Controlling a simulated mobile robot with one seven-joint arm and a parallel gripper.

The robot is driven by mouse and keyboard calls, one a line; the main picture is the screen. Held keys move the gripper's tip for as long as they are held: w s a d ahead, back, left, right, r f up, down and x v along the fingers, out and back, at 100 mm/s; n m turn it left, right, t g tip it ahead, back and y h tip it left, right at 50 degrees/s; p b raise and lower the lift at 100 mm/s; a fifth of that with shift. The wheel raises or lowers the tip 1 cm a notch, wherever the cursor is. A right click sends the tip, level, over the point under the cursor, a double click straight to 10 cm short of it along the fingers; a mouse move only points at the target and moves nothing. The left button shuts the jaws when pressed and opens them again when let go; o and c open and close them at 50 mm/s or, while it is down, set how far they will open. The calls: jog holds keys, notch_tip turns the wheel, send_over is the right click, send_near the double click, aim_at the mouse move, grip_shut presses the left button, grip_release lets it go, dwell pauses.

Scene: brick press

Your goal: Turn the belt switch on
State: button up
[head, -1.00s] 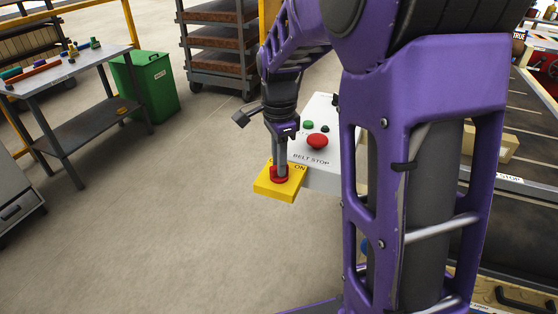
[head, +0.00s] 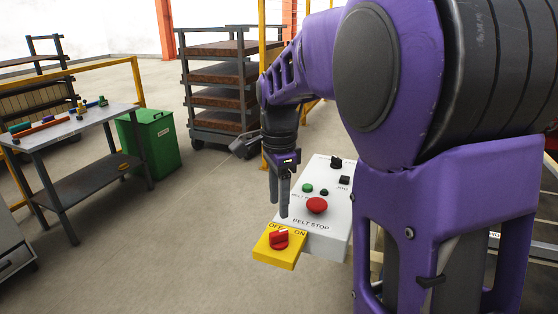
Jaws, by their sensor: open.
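The belt switch is a red rotary knob (head: 279,239) on a yellow plate (head: 272,257) marked OFF at left and ON at right. The plate sits at the near end of the control box. The knob's grip bar lies slanted, its right end raised towards the ON side; its exact setting is too small to read surely. My gripper (head: 279,207) points down above the knob, apart from it. Its fingers are open and empty, with a narrow gap between them.
The pale control box (head: 325,240) carries a red BELT STOP button (head: 317,205), a green button (head: 307,188) and dark knobs close to my gripper. A green bin (head: 155,145), a worktable (head: 75,125) and a rack (head: 222,90) stand behind.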

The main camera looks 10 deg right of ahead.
notch_tip(320, 180, up, 10)
jog(key=p, duration=0.1)
jog(key=shift+f, duration=0.25)
